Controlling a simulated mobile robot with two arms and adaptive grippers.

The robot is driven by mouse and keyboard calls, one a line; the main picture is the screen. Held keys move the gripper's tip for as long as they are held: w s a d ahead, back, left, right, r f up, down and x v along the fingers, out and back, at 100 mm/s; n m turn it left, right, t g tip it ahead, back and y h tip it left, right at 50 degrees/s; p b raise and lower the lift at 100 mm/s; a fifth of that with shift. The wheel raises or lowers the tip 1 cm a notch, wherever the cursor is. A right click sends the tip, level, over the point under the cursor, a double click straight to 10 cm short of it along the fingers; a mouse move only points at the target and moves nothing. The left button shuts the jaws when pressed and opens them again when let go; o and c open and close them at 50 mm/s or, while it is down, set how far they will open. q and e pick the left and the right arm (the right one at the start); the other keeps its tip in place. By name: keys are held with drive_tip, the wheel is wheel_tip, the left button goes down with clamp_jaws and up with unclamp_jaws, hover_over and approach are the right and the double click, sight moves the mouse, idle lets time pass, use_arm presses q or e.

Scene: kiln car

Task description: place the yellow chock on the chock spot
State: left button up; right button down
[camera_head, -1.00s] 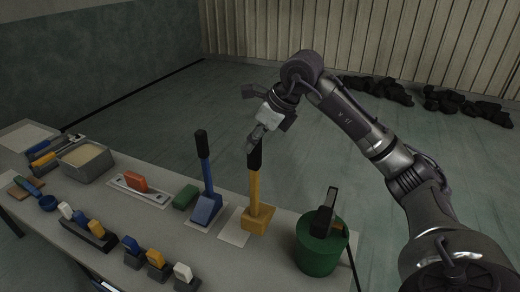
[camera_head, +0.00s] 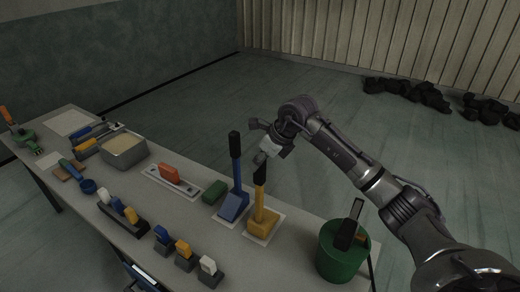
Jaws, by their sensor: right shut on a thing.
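The yellow chock (camera_head: 264,222) is a wedge block with an upright yellow handle and black grip. It appears to sit upright on a pale square (camera_head: 282,216), whose edges show around it; I cannot tell whether there is a slight gap beneath. The square is probably the chock spot, though no label shows. My right gripper (camera_head: 262,159) is above the chock, shut on the top of its black grip. A blue chock (camera_head: 233,205) with a similar handle stands just to the left on its own pale sheet. My left gripper is not in view.
A green bucket (camera_head: 333,262) holding a dark tool stands to the right on the table. A green block (camera_head: 214,193) lies left of the blue chock. Several small handled blocks line the front edge. An empty pale sheet (camera_head: 68,122) lies at the far left.

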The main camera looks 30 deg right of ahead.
drive_tip(key=shift+w+r, duration=0.1)
drive_tip(key=shift+w, duration=0.05)
drive_tip(key=shift+a, duration=0.1)
drive_tip(key=c, duration=1.1)
unclamp_jaws()
drive_tip(key=shift+s+f, duration=0.2)
drive_tip(key=shift+f, duration=0.35)
drive_tip(key=o, duration=0.3)
drive_tip(key=shift+r, duration=0.1)
drive_tip(key=shift+s, duration=0.1)
drive_tip(key=shift+r, duration=0.1)
drive_tip(key=shift+r, duration=0.25)
drive_tip(key=b+v, duration=0.2)
drive_tip(key=v, duration=0.9)
drive_tip(key=shift+s+b, duration=0.25)
drive_tip(key=shift+b, duration=0.15)
